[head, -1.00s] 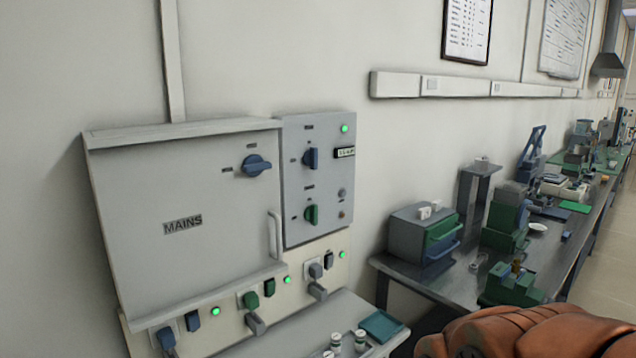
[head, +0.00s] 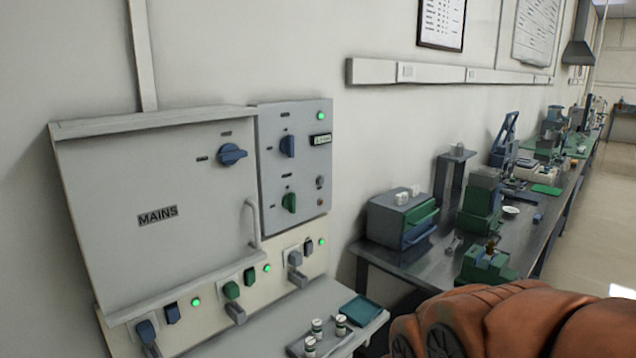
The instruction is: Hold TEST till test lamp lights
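A grey control panel (head: 294,165) is on the wall, right of the cabinet door marked MAINS (head: 158,215). It carries a blue rotary knob (head: 288,146), a green rotary knob (head: 289,202) and a lit green lamp (head: 320,116). Two small round parts sit low on its right side, an upper one (head: 320,182) and a lower one (head: 320,202). Neither looks lit. The panel lettering is too small to read, so I cannot tell which part is TEST or its lamp. My gripper is out of view; only my copper-coloured arm shows at lower right, apart from the panel.
Below the door, a strip holds switches, plugs and lit green lamps (head: 267,268). A shelf below carries small jars (head: 317,327) and a green tray (head: 360,310). A metal bench (head: 420,262) with a drawer box (head: 400,219) and equipment runs right. Floor shows at far right.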

